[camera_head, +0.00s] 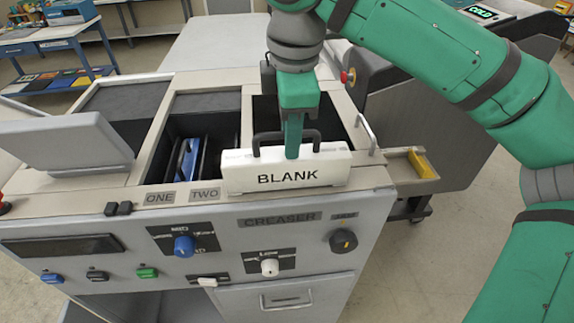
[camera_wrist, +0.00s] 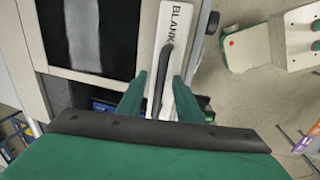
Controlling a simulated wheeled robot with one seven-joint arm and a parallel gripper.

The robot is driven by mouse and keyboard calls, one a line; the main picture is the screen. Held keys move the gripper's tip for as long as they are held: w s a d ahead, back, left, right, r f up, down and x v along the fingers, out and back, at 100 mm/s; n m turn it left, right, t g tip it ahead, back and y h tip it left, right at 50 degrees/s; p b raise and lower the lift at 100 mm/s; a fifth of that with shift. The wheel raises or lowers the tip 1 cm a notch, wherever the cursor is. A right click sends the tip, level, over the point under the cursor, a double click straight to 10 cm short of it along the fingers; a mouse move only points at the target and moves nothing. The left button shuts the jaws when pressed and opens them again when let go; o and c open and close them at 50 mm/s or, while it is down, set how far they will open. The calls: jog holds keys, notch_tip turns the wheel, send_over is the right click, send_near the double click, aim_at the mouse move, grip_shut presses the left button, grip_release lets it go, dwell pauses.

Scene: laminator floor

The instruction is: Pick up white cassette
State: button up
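The white cassette (camera_head: 285,170) is a long block marked BLANK with a black handle on top. It stands at the front of the third bay of the grey machine, beside the ONE and TWO labels. My gripper (camera_head: 292,152) points down at the handle from above. In the wrist view, my gripper (camera_wrist: 160,82) has its two green fingers apart, one on each side of the black handle (camera_wrist: 164,68), with gaps visible. The white cassette (camera_wrist: 176,20) runs between and beyond the fingers there.
A blue cassette (camera_head: 188,160) with a dark handle sits in the middle bay. A raised grey panel (camera_head: 68,142) is at the left. A small tray with a yellow piece (camera_head: 420,163) juts out at the right. Knobs line the front panel (camera_head: 190,247).

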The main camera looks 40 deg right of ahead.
jog(key=shift+f, duration=0.3)
grip_shut()
jog(key=shift+r, duration=0.1)
dwell(1.1)
